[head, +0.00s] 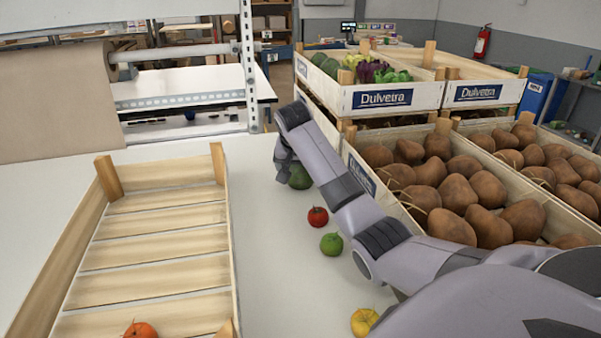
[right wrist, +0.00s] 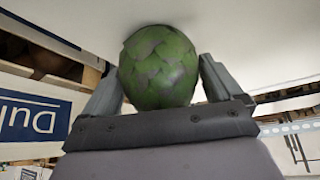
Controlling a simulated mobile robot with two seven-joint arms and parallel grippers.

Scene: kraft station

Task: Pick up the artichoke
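The artichoke (head: 300,178) is round and green and sits on the white table beside the crates. In the right wrist view the artichoke (right wrist: 158,68) shows overlapping scales, with the table surface around its far end. My right gripper (head: 284,168) reaches down over it and partly hides it. In the right wrist view my right gripper (right wrist: 160,80) has one finger on each side of the artichoke, spread wide. A small gap shows by the right finger; contact on the left side is unclear. My left gripper is not in view.
A red tomato (head: 318,217), a green tomato (head: 331,244) and a yellow one (head: 363,321) lie nearer on the table. A slatted wooden crate (head: 226,200) holding an orange-red tomato (head: 140,330) stands left. Stacked Dulveira crates (head: 384,97) and potato-like produce (head: 430,170) stand right.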

